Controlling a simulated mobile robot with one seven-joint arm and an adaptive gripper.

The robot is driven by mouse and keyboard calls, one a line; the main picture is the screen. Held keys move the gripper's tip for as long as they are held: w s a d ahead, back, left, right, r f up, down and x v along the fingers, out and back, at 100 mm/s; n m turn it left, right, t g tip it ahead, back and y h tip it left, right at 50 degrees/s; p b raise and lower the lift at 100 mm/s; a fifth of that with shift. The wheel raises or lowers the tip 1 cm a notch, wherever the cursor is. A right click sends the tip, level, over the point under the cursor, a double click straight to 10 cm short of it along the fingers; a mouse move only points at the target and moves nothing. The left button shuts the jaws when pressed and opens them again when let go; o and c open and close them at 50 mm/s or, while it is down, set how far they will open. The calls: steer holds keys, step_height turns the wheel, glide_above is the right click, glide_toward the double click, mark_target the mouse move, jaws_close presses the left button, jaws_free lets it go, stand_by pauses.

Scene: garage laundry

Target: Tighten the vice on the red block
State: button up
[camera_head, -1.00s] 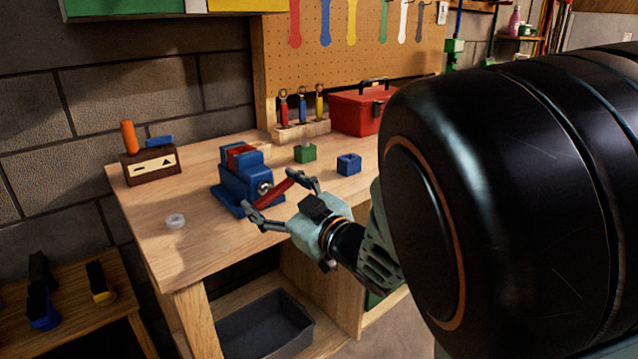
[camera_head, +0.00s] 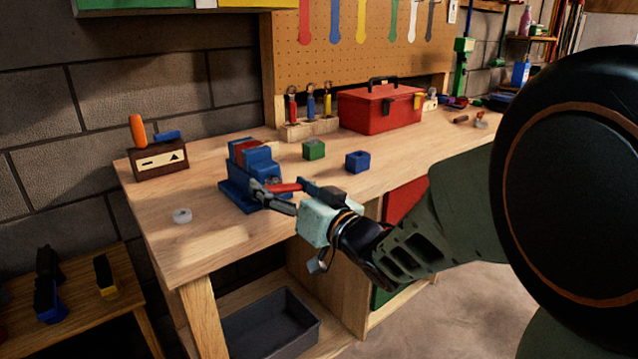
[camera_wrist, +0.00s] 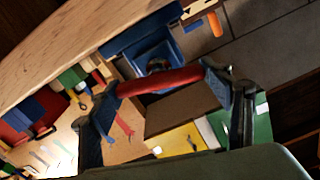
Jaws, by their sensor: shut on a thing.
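The blue vice (camera_head: 236,194) stands on the workbench, and its blue body also shows in the wrist view (camera_wrist: 146,44). The red block (camera_head: 242,149) sits between its jaws at the top. The vice's red handle bar (camera_head: 286,187) is at its front, lying nearly level in the head view. My gripper (camera_head: 277,186) is shut on this bar. In the wrist view the red bar (camera_wrist: 160,82) spans between my two fingers, one near each end. The screw behind the bar is partly hidden.
A green block (camera_head: 314,149) and a blue block (camera_head: 357,162) stand right of the vice. A white ring (camera_head: 182,215) lies near the bench's left edge. A red toolbox (camera_head: 380,107) and a tool rack (camera_head: 310,131) stand behind. The bench (camera_head: 215,250) is clear in front.

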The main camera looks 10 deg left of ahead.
steer(key=m, duration=0.2)
steer(key=m+p, duration=0.1)
steer(key=m, duration=0.1)
steer(key=shift+d+f+m, duration=0.15)
steer(key=shift+f+m, duration=0.05)
steer(key=shift+m, duration=0.1)
steer(key=shift+f+m+p, duration=0.1)
steer(key=shift+m+p, duration=0.95)
steer(key=shift+m, duration=0.65)
steer(key=o, duration=0.8)
steer(key=shift+d+m, duration=0.1)
steer(key=shift+m, duration=0.2)
steer(key=o, duration=0.4)
steer(key=shift+c, duration=0.2)
